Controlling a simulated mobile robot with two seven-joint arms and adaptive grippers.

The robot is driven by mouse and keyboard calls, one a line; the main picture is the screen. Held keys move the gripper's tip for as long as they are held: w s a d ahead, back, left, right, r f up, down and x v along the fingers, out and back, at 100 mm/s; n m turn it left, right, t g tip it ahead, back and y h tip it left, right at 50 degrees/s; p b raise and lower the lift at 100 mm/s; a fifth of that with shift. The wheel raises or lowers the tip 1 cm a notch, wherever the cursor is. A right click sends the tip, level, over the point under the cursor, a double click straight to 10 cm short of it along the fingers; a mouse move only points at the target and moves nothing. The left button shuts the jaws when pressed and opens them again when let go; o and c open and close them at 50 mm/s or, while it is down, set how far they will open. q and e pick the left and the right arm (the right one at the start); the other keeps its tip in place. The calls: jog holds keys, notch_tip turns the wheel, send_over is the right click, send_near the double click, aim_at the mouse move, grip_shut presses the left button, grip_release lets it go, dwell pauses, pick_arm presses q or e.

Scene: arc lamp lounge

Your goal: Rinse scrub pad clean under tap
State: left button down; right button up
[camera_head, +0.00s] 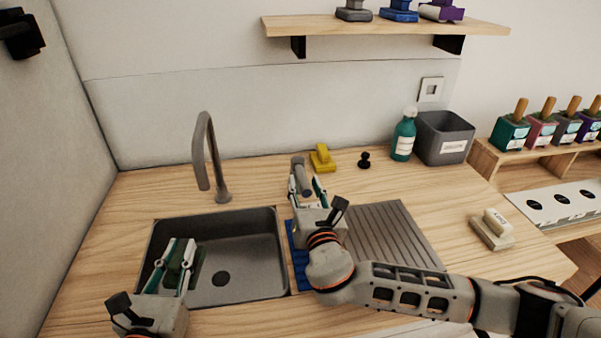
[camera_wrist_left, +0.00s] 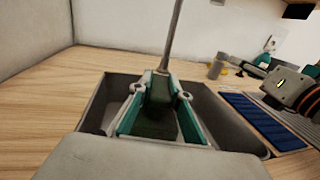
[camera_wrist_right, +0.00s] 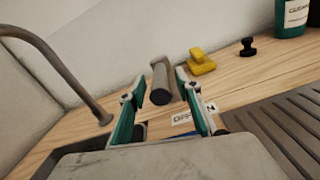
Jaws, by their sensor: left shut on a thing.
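The dark green scrub pad (camera_head: 196,266) is between the fingers of my left gripper (camera_head: 180,252), over the left part of the grey sink (camera_head: 245,244). It also shows in the left wrist view (camera_wrist_left: 157,120). My left gripper is shut on it. The curved grey tap (camera_head: 204,150) stands behind the sink, with no water visible from its spout. A grey cylindrical handle (camera_head: 299,172) stands to the right of the tap. It shows between the finger lines of my right gripper (camera_wrist_right: 160,88), which is open; contact is not visible. A label reading "OFF" (camera_wrist_right: 190,120) lies near the handle.
A blue mat (camera_head: 294,254) and ribbed drainboard (camera_head: 392,236) lie right of the sink. Behind stand a yellow object (camera_head: 322,158), black knob (camera_head: 364,160), teal bottle (camera_head: 403,137) and grey bin (camera_head: 442,138). A pale block (camera_head: 492,232) sits at right.

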aim_at(301, 173)
jog(key=w, duration=0.2)
jog(key=w+a, duration=0.1)
jog(key=w, duration=0.2)
jog(key=shift+w, duration=0.3)
jog(key=shift+c, duration=0.3)
